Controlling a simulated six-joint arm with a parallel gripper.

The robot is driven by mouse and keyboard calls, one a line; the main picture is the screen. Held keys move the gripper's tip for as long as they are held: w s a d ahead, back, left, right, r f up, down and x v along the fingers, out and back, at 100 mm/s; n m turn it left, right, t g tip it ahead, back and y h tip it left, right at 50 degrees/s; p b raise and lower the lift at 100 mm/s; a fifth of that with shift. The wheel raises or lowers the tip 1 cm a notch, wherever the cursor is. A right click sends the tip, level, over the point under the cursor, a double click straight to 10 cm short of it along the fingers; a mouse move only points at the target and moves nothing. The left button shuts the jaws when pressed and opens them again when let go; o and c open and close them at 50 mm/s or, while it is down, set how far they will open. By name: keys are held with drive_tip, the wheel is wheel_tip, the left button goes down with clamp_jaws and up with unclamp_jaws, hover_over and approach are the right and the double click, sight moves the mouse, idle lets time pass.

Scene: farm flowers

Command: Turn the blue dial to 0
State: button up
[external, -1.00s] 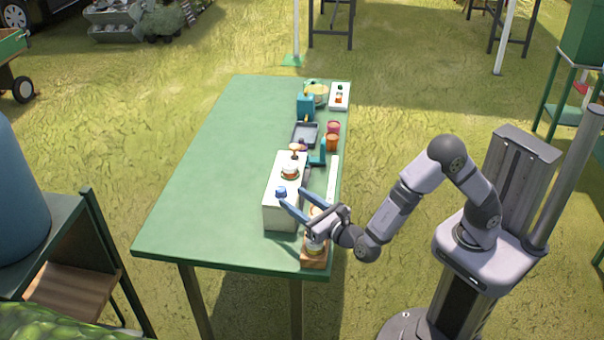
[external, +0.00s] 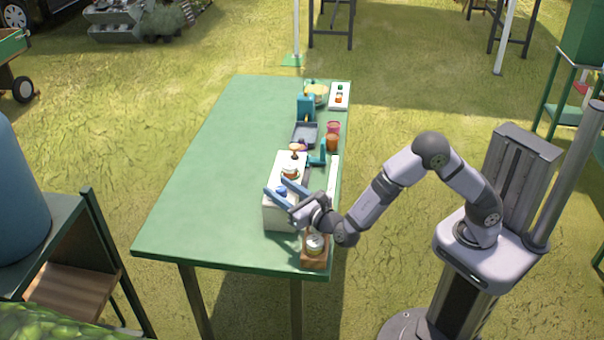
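The blue dial (external: 281,190) sits on the top of a white box (external: 270,216) near the front end of the green table. My gripper (external: 275,185) is open, with its two blue fingers reaching over the box, one on each side of the dial. The dial shows between the fingers and is partly covered. I cannot tell whether the fingers touch it. The dial's markings and its setting are too small to read.
A wooden block with a jar (external: 315,243) stands at the table's front right corner. Behind the box are a dark tray (external: 305,134), orange and pink cups (external: 332,142), a teal box (external: 305,106) and a bowl (external: 317,92). The left of the green table (external: 205,180) is clear.

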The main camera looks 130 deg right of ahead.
drive_tip(key=c, duration=0.8)
drive_tip(key=shift+t+b, duration=0.3)
drive_tip(key=shift+b, duration=0.05)
drive_tip(key=n+t+y+b, duration=0.1)
drive_tip(key=n+t+b, duration=0.2)
drive_tip(key=t+b, duration=0.1)
drive_tip(key=shift+s+d+t, duration=0.1)
drive_tip(key=shift+t, duration=0.2)
drive_tip(key=shift+r+n+t+y+b, duration=0.1)
drive_tip(key=shift+n+t+y+b, duration=0.5)
drive_tip(key=shift+n+t+b, duration=0.2)
drive_tip(key=o, duration=1.1)
drive_tip(key=shift+c, duration=0.2)
